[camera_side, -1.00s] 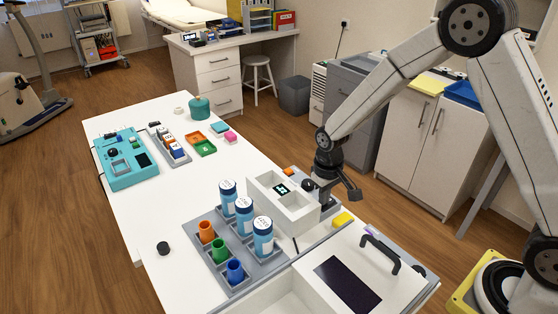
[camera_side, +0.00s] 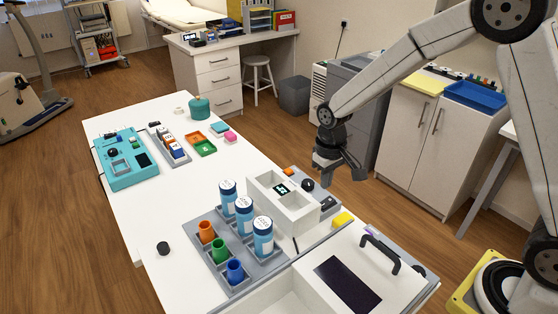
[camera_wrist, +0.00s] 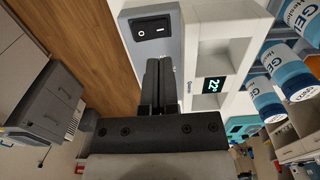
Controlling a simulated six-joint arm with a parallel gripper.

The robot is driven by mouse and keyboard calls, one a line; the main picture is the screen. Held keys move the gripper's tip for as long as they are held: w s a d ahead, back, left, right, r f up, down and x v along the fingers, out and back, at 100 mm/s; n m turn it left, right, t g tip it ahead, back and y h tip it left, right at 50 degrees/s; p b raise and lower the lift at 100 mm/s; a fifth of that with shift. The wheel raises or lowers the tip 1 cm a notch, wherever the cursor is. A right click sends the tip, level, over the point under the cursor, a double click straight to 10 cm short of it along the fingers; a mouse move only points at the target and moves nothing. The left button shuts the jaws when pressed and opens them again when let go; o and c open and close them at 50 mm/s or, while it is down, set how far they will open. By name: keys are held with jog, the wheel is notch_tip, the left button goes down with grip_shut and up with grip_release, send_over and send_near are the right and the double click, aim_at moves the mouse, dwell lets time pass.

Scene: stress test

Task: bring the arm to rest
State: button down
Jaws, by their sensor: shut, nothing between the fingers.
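My gripper (camera_side: 342,170) is in the air at the right edge of the table, just behind and right of the white two-well device with a small display (camera_side: 262,184). In the wrist view my gripper (camera_wrist: 158,68) has its two dark fingers together with nothing between them. In that view the device (camera_wrist: 222,60) lies beyond and to the right of the fingers, with a black rocker switch (camera_wrist: 152,29) on its grey side panel. No contact between the fingers and the device can be made out.
Blue-capped bottles (camera_side: 245,214) and coloured cups (camera_side: 219,250) stand in a grey rack. A white box with a black handle (camera_side: 380,248) is at the front right. A teal device (camera_side: 130,172) is at the far left. Cabinets (camera_side: 420,135) stand behind my arm.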

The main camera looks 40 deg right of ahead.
jog(key=shift+r, duration=0.55)
jog(key=shift+s, duration=0.1)
jog(key=shift+s+d+r, duration=0.1)
jog(key=shift+s, duration=0.15)
jog(key=s+d+r+t, duration=0.1)
jog(key=s+t, duration=0.1)
jog(key=s, duration=1.1)
jog(key=shift+s+d+r+t, duration=0.3)
jog(key=shift+d+r, duration=0.05)
